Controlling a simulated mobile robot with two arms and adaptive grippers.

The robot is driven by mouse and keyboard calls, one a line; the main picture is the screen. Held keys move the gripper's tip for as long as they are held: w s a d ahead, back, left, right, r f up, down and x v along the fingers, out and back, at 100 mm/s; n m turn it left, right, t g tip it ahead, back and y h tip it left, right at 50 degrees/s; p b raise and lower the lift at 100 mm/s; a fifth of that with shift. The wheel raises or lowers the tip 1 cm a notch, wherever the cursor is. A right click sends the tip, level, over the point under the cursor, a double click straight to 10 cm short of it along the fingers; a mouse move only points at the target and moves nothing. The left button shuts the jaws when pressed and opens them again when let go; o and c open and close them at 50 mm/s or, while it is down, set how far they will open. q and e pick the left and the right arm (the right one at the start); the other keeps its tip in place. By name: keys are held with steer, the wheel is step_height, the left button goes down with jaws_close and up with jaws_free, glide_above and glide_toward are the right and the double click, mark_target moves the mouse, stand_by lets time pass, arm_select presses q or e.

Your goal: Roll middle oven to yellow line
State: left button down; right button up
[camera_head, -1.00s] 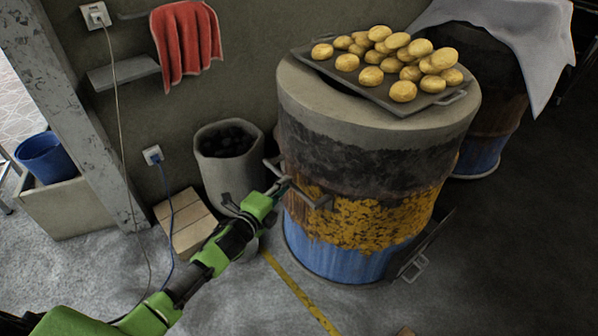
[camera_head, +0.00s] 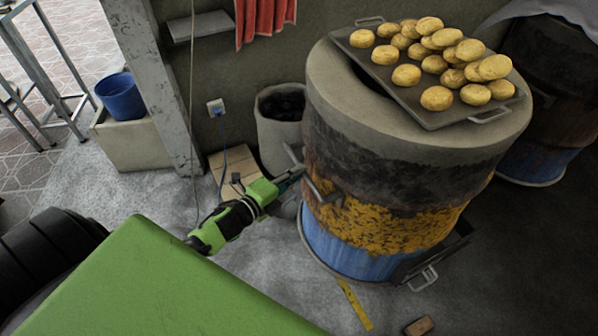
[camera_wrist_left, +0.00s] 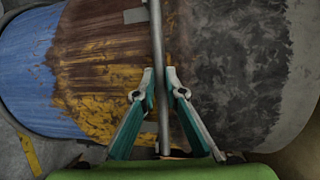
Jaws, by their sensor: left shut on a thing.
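The barrel oven (camera_head: 385,215) stands upright, with a concrete rim, dark and yellow worn sides and a blue base. The yellow line (camera_head: 354,306) on the floor emerges from under its front base edge; the rest of the line is hidden. My left gripper (camera_head: 296,177) is at the handle on the oven's left side. In the left wrist view its two fingers (camera_wrist_left: 161,82) are closed around the metal handle bar (camera_wrist_left: 158,40). My right gripper is not in view.
A tray (camera_head: 440,119) of several buns lies on top of the oven. A dark-filled bin (camera_head: 278,135) stands close behind its left side. Another draped oven (camera_head: 548,110) is at right. A small brown block (camera_head: 419,326) lies on the floor in front.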

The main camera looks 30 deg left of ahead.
arm_select(q)
steer(key=shift+w+a+f, duration=0.1)
steer(key=shift+w+a, duration=0.05)
steer(key=shift+a, duration=0.3)
steer(key=c, duration=2.1)
jaws_free()
steer(key=v, duration=1.1)
steer(key=shift+s, duration=0.25)
